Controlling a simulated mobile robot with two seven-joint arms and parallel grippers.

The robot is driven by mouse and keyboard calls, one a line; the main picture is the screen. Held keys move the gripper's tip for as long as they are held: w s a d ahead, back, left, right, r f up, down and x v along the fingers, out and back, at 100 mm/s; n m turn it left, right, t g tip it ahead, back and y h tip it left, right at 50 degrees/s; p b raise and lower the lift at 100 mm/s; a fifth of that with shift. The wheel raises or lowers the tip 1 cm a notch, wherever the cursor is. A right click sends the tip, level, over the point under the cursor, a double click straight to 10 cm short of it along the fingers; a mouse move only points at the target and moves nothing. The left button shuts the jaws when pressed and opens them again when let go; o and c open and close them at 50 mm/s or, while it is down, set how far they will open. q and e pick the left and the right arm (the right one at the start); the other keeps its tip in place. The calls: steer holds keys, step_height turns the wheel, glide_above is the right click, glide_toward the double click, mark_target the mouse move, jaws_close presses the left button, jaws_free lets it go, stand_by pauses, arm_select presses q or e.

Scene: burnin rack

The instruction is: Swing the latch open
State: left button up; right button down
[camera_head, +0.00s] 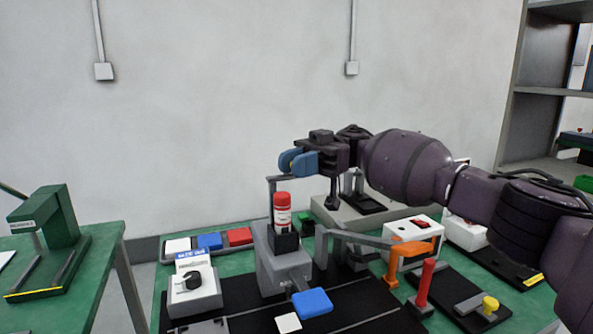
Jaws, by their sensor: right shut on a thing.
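A grey swing arm with an orange end (413,247) runs across the right side of the bench and looks like the latch; I cannot be sure. My right gripper (296,162), with blue fingers, is up at the centre, above and left of this arm and apart from it. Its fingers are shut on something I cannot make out. A thin grey bent bar (270,193) stands just below the fingers; whether it touches them is unclear. My left gripper is out of view.
A shelf (535,100) is at the right.

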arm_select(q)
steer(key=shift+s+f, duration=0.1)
arm_select(e)
steer(key=shift+f, duration=0.25)
steer(key=c, duration=1.1)
jaws_free()
steer(key=shift+a, duration=0.1)
steer(key=shift+w+r, duration=0.1)
steer(key=shift+w+d, duration=0.3)
steer(key=shift+d, duration=0.1)
arm_select(q)
steer(key=b, duration=0.2)
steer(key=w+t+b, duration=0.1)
steer(key=b, duration=0.1)
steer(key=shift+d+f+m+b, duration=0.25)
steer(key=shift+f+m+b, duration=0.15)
arm_select(e)
steer(key=v, duration=0.9)
steer(key=shift+w+d, duration=0.2)
steer(key=shift+w, duration=0.1)
